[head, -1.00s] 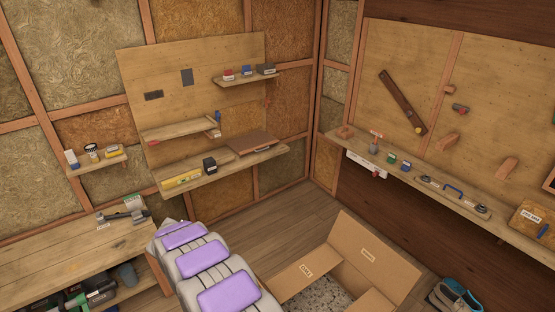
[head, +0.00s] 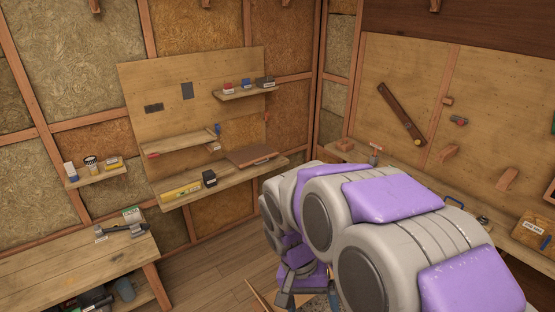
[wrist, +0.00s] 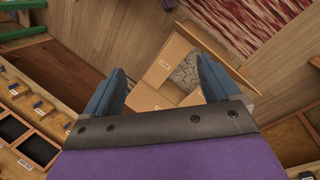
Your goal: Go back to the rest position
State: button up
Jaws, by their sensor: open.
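My gripper (wrist: 158,88) is open, with two blue fingers well apart and nothing between them. In the wrist view it is above an open cardboard box (wrist: 166,62) with grey speckled material inside. In the head view my gripper (head: 309,298) points down at the bottom edge, below my grey and purple arm. The arm is bent and fills the lower right, hiding most of the box and part of the right shelf. I cannot tell the exact height of the gripper above the box.
A workbench (head: 70,262) with a tool on it stands at the lower left. Wall shelves (head: 235,177) hold small items. The long right shelf (head: 345,152) is partly behind my arm. Floor (head: 215,275) is clear between bench and arm. A patterned rug (wrist: 250,25) shows in the wrist view.

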jog(key=s+d+r+n+y, duration=0.1)
jog(key=s+d, duration=0.2)
jog(key=s, duration=0.7)
jog(key=s+d+r+n+y, duration=0.1)
jog(key=s+d, duration=0.2)
jog(key=s, duration=0.6)
jog(key=shift+s+d+r+y, duration=0.35)
jog(key=shift+d+y, duration=0.05)
jog(key=shift+f+b, duration=0.1)
jog(key=shift+b, duration=0.2)
